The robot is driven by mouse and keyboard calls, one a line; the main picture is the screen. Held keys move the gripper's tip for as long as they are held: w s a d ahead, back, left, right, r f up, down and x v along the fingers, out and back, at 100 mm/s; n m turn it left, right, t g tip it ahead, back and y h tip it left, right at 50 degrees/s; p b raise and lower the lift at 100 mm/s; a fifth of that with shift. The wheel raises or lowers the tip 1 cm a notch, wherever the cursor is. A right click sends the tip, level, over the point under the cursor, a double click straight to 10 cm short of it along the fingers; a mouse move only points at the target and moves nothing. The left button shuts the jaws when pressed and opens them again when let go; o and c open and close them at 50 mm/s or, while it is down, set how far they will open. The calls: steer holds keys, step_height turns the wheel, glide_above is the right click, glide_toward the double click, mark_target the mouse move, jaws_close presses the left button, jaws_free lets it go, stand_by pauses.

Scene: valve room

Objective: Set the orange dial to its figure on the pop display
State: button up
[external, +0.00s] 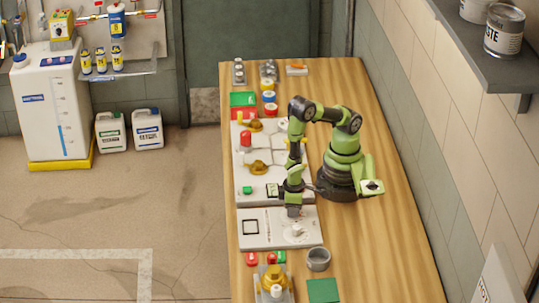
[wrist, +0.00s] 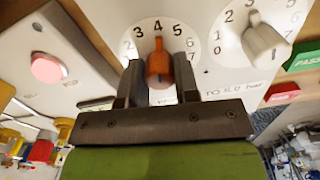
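The orange dial (wrist: 158,62) shows in the wrist view on a white scale plate with figures around it; its pointer is at the 4. My gripper (wrist: 159,80) has one finger on each side of the dial's knob, close against it, and appears shut on it. In the external view my gripper (external: 294,212) reaches down at the back of the front white panel (external: 270,241), and the orange dial is hidden there. A black-framed display (external: 250,227) is on the panel's left; its figure is too small to read, and I cannot tell whether it is the pop display.
A pale dial (wrist: 265,42) with its own scale is to the right in the wrist view. A round red button (wrist: 47,68) is to the left, and a green label (wrist: 307,58) at the right edge. A grey cup (external: 318,259) and a yellow-topped device (external: 273,283) stand nearer the front.

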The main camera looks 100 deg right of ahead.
steer(key=shift+n, duration=2.9)
steer(key=o, duration=0.9)
steer(key=shift+o, duration=0.2)
step_height(320, 180, up, 10)
